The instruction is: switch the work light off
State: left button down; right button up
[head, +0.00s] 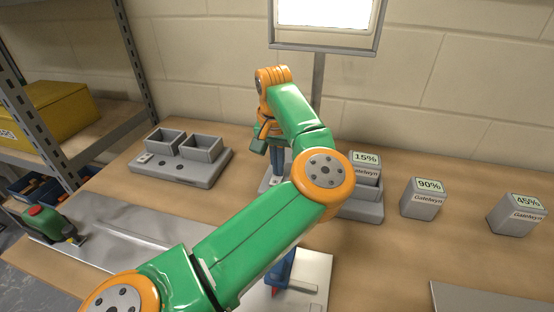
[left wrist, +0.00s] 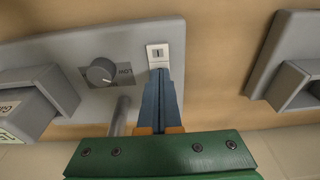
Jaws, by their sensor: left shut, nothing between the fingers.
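The work light (head: 325,10) stands at the back on a grey post (head: 318,85); its panel glows bright white. In the left wrist view its grey base carries a round knob (left wrist: 102,72) and a small pale switch (left wrist: 157,53) with a dark mark. My left gripper (head: 277,172) points down at the base, partly behind my own arm. In the left wrist view its blue fingers (left wrist: 158,75) are shut and empty, with the tips at the near edge of the switch plate. I cannot tell whether they touch it. My right gripper is not in view.
A grey tray with two empty sockets (head: 203,148) stands left of the base. A green and red bottle-like object (head: 45,222) is at far left. Bare table lies between the tubs.

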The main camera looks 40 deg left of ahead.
pick_arm(q)
notch_tip(320, 180, up, 7)
jog(key=p, duration=0.6)
jog(key=shift+f, duration=0.1)
